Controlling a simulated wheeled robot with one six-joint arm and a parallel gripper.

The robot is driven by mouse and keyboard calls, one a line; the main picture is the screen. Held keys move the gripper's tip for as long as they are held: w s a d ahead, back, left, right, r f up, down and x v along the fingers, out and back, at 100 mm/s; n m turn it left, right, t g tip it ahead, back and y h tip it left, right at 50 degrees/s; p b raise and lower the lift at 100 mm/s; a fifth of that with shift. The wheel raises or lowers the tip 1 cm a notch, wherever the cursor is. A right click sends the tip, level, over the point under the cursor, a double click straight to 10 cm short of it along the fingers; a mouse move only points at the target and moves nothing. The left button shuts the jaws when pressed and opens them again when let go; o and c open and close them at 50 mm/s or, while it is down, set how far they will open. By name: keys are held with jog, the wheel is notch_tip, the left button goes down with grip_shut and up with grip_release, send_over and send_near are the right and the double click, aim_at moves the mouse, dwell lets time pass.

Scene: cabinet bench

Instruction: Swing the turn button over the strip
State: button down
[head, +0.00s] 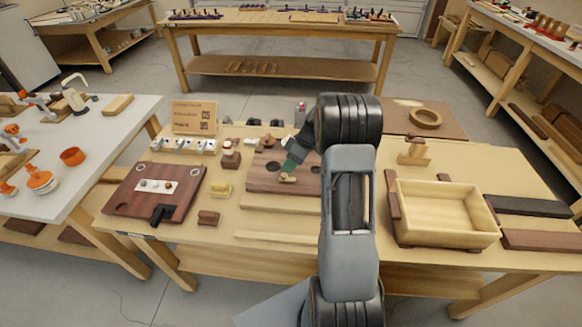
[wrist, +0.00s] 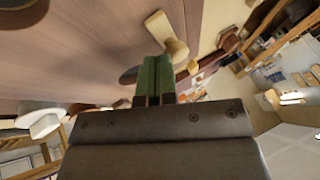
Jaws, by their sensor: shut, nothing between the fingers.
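The turn button, a small pale wooden piece (head: 288,179), sits on the brown board (head: 262,183) near the bench middle. In the wrist view the button (wrist: 167,35) lies just beyond my fingertips, near the board's edge. My gripper (head: 291,165) is shut and empty, its green fingers (wrist: 155,72) pointing at the button with no clear hold on it. Whether they touch it I cannot tell. A pale wooden strip (head: 275,203) runs along the front of the board. My arm hides the board's right part.
A dark red-brown panel (head: 130,190) with a white plate lies to the left. A pale open box (head: 447,236) stands right. A wooden ring (head: 426,118) lies at the back right.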

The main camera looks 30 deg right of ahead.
jog(key=shift+a+f+n+g+b, duration=0.15)
jog(key=shift+n+g+b, duration=0.2)
jog(key=shift+n, duration=0.2)
jog(key=shift+a+f+n+g+b, duration=0.15)
jog(key=shift+n+g+b, duration=0.15)
jog(key=shift+n, duration=0.25)
jog(key=n, duration=0.1)
jog(key=n+g, duration=0.1)
jog(key=n, duration=0.1)
jog(key=a+n+g+h, duration=0.1)
jog(key=shift+s+r+n+g, duration=0.1)
jog(key=shift+r+n+g, duration=0.15)
jog(key=shift+n, duration=0.05)
jog(key=n, duration=0.1)
jog(key=n+g+h, duration=0.1)
jog(key=n, duration=0.1)
jog(key=shift+s+a+n+g+h, duration=0.3)
jog(key=shift+a+h, duration=0.1)
jog(key=n, duration=0.1)
jog(key=n+h+p, duration=0.1)
jog(key=n, duration=0.1)
jog(key=shift+s+a+g+h, duration=0.15)
jog(key=shift+s+g+h, duration=0.15)
jog(key=shift+s+g, duration=0.1)
jog(key=shift+s+d, duration=0.15)
jog(key=shift+d, duration=0.65)
